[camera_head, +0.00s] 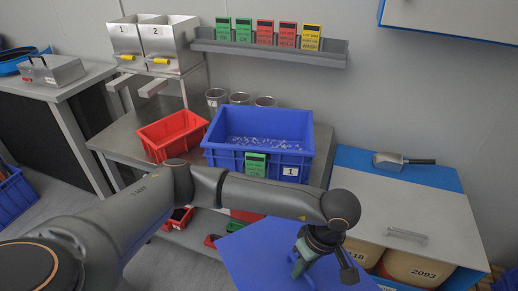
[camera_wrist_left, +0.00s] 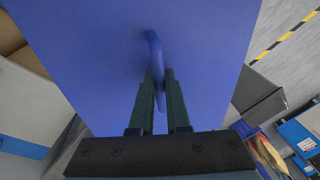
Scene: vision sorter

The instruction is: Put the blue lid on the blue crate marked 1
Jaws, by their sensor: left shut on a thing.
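The blue crate marked 1 (camera_head: 222,155) stands open on the grey table in the head view, with small clear pieces inside and a green card on its front. The blue lid (camera_head: 252,256) is in front of the crate and lower in the picture, tilted and apart from it. My left gripper (camera_head: 299,262) is shut on the lid's handle. In the left wrist view the two fingers (camera_wrist_left: 160,90) pinch the handle (camera_wrist_left: 154,52), and the lid (camera_wrist_left: 90,50) fills most of the picture. My right gripper is in neither view.
A red bin (camera_head: 172,134) is left of the crate, with several metal cups (camera_head: 240,98) behind it. A card rack (camera_head: 270,47) hangs on the wall. A cabinet (camera_head: 395,205) with a scoop (camera_head: 390,161) on top stands right. Small red bins (camera_head: 178,218) sit below the table.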

